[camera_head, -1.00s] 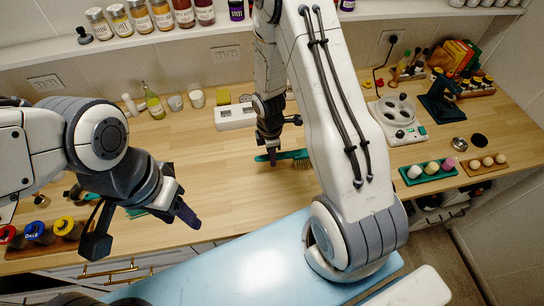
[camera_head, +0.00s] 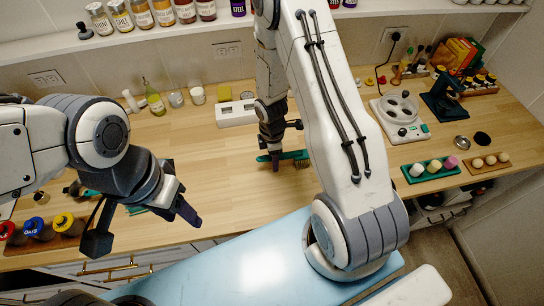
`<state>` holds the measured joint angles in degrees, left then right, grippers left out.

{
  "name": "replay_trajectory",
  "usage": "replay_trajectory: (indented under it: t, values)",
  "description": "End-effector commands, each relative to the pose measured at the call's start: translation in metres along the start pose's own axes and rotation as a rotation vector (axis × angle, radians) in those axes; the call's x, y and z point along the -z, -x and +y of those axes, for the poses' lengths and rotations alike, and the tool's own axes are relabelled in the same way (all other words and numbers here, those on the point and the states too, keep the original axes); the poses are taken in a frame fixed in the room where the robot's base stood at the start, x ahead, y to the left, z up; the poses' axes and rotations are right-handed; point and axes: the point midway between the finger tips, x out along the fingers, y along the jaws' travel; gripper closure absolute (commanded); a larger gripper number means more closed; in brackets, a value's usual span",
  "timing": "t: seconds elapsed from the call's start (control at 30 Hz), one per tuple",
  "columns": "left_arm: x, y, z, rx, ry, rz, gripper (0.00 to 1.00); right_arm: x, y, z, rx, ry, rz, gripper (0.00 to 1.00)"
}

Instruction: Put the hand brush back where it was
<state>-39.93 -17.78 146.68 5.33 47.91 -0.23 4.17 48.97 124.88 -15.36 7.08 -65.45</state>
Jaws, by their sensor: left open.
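The hand brush (camera_head: 292,155) is green with pale bristles and lies on or just above the wooden counter, near the middle of the head view. My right gripper (camera_head: 275,162) points down at the brush's handle, its dark finger crossing in front of it. My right arm covers part of the view to the right of the brush, and I cannot tell whether the jaws are closed on the handle. My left gripper (camera_head: 180,190) is open and empty at the left, over the counter's front part and away from the brush.
A white hotplate-like device (camera_head: 398,116) and egg trays (camera_head: 430,170) are right. Counter left of the brush is clear.

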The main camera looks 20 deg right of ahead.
Motion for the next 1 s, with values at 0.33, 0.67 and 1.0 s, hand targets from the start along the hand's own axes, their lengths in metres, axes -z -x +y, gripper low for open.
replay_trajectory:
  t: [0.33,0.67,1.0]
  values:
    - [0.000,0.002,0.000,0.000,0.000,0.000,0.50,0.002,0.003,0.002,-0.006,0.002,0.001,0.43]
    - [0.000,0.006,0.001,0.000,-0.002,0.000,0.50,0.002,0.051,0.004,-0.015,0.002,0.002,0.43]
    - [0.000,-0.007,-0.001,0.000,0.001,0.000,0.50,0.002,0.112,0.002,-0.012,0.003,0.003,0.43]
